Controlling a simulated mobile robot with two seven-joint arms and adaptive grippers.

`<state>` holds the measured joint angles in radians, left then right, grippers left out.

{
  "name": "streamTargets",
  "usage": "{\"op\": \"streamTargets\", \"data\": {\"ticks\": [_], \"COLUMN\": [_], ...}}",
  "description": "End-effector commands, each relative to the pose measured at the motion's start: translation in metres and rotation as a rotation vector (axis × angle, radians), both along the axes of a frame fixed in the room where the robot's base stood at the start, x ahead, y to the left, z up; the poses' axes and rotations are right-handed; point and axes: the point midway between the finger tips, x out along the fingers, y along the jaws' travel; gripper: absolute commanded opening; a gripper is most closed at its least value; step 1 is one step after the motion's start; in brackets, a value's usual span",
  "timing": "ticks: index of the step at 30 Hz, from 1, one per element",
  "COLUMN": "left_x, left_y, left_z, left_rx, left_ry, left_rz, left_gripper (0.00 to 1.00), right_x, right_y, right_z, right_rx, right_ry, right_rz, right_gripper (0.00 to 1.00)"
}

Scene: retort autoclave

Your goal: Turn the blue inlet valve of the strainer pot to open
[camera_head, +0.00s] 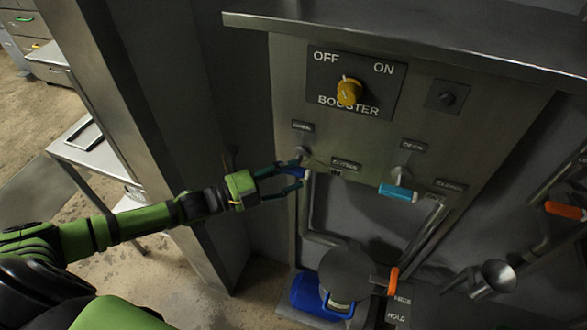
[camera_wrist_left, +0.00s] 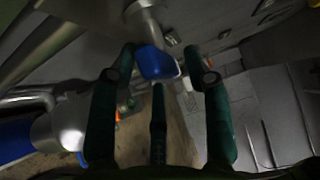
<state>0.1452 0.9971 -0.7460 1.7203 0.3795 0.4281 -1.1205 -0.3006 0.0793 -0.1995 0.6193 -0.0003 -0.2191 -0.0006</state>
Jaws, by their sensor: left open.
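The blue valve handle (camera_head: 293,172) is on the left of the steel panel, beside a pipe and below a small label. A second label, hard to read, is to its right. My left gripper (camera_head: 298,176) is open at this handle, its teal fingers reaching around it and partly hiding it. In the left wrist view the blue handle (camera_wrist_left: 157,62) lies between the fingertips of the open gripper (camera_wrist_left: 160,75), with visible gaps at the sides. I cannot tell whether any finger touches it. The right gripper is not in view.
A light-blue handle (camera_head: 398,193) is to the right, near OPEN and CLOSED labels. A yellow BOOSTER knob (camera_head: 349,92) is above. A steel post (camera_head: 122,120) stands left, behind my arm.

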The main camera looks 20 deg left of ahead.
Motion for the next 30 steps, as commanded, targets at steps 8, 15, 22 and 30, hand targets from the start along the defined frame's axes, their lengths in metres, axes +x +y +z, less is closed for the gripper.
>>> {"op": "streamTargets", "data": {"ticks": [8,15,22,30], "left_x": [0.0124,0.0123,0.0123,0.0124], "left_y": [-0.0116,-0.0115,-0.0115,-0.0117], "left_z": [-0.0003,-0.0008,-0.0006,-0.0026], "left_rx": [0.001,0.001,0.0,-0.033], "left_ry": [0.001,0.002,0.001,0.0], "left_rz": [0.001,0.001,0.001,0.001], "left_gripper": [0.49,0.37,0.0,0.0], "right_x": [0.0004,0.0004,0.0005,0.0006], "right_y": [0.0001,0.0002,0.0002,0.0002], "right_z": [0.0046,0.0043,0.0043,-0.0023], "right_rx": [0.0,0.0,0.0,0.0], "right_ry": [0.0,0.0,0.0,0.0], "right_rz": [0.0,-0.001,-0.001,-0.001], "right_gripper": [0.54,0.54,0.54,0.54]}}
